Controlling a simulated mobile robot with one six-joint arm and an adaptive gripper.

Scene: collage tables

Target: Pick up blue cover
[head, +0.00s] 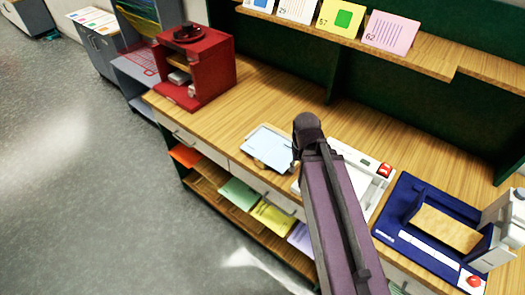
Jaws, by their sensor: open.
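A pale blue flat cover (270,146) lies on the wooden tabletop (235,120), near the front edge and just left of my arm.
A red box cabinet (212,70) stands at the table's left end. Right of my arm are a white device (372,172) with a red part and a blue machine (415,250). A shelf (430,50) with cards runs along the back. Coloured sheets (240,193) lie below. Tabletop behind the cover is clear.

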